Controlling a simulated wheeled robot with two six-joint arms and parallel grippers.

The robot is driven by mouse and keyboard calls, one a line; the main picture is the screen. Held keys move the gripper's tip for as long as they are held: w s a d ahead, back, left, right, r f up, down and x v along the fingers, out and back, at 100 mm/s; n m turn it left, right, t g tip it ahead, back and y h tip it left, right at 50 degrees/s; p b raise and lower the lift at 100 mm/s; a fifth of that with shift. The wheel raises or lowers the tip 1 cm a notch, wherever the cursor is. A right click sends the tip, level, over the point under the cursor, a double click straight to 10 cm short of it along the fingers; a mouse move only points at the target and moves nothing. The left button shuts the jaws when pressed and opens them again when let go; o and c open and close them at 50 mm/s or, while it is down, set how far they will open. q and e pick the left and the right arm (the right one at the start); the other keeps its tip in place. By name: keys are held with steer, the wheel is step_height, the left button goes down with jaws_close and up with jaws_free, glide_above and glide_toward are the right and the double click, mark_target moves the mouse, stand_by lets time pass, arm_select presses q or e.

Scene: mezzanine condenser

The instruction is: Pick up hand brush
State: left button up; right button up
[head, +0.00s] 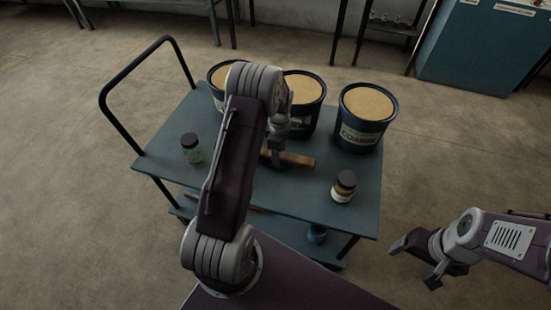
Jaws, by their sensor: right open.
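The hand brush (300,160) lies on the blue-grey top of the cart (250,190), in front of the buckets. Its brown wooden part shows; its left end is partly hidden by my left arm. My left gripper (278,158) points down at the brush's left part, overlapping it in the picture. My forearm and wrist cover much of it, so I cannot tell whether its fingers touch or hold the brush. My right gripper (416,263) is open and empty, off the cart's right side over the floor.
Several dark buckets with tan contents, one at the right (363,130), stand along the cart's back. A black handle (105,100) rises at the left. A teal cabinet (480,50) stands behind.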

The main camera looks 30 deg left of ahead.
arm_select(q)
steer(key=shift+f, duration=0.2)
stand_by(0.5)
steer(key=shift+c, duration=0.3)
jaws_close()
